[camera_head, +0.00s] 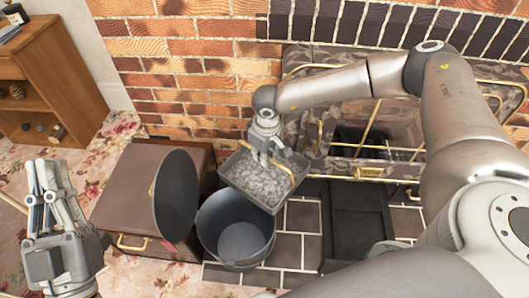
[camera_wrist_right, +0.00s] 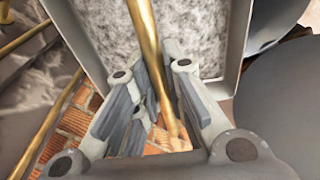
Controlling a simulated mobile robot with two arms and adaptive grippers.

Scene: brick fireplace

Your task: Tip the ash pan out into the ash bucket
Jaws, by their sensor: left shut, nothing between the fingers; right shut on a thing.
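The ash pan (camera_head: 238,170) is a grey square tray full of pale grey ash (camera_head: 259,181), with a brass handle (camera_head: 284,171). My right gripper (camera_head: 269,153) is shut on the brass handle; in the right wrist view the fingers close around the brass bar (camera_wrist_right: 150,60). The pan is held above and slightly right of the ash bucket, tilted somewhat toward the viewer. The ash bucket (camera_head: 237,222) is a dark grey round bucket, open at the top. Its round lid (camera_head: 175,196) stands upright at its left. My left gripper (camera_head: 46,185) is shut and empty at the far left.
A brown box (camera_head: 128,191) with brass handles stands left of the bucket. The brass-trimmed fireplace grate (camera_head: 385,140) is behind my right arm. Dark tiles (camera_head: 300,235) form the hearth. A wooden shelf (camera_head: 60,75) stands at the back left.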

